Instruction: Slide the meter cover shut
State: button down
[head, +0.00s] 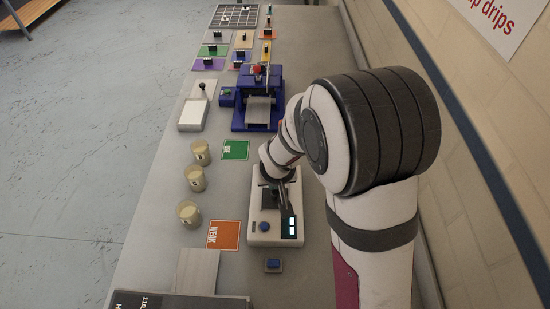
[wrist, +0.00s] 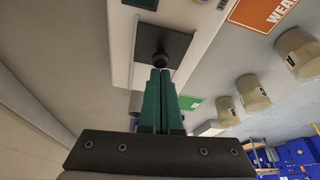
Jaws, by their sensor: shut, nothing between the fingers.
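The meter (head: 262,238) is a white box on the bench below my arm, with a lit display (head: 292,228) at its front right. Its cover (head: 268,198) is a dark square plate, partly hidden by my arm in the head view. In the wrist view the cover (wrist: 179,45) lies on the white meter body (wrist: 122,45) and carries a round black knob (wrist: 160,59). My gripper (wrist: 160,72) has its green fingers shut together and empty. The fingertips are right at the knob; I cannot tell whether they touch it.
A blue button (head: 273,265) sits in front of the meter. A blue press (head: 258,110) stands behind; the wall is close on the right.

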jog(key=w, duration=0.1)
jog(key=w+r, duration=0.1)
jog(key=w, duration=0.1)
jog(key=shift+w+a+r, duration=0.3)
jog(key=shift+w, duration=0.1)
jog(key=v, duration=0.9)
jog(key=s+d+r+m+g, duration=0.1)
jog(key=s+d+m, duration=0.1)
jog(key=s, duration=0.7)
jog(key=s+d+r+m+g, duration=0.1)
jog(key=s+d+m, duration=0.2)
jog(key=s, duration=0.6)
jog(key=s+d+r+m+g+y, duration=0.1)
jog(key=s+d+r+m+g, duration=0.1)
jog(key=s, duration=0.7)
jog(key=shift+d, duration=0.45)
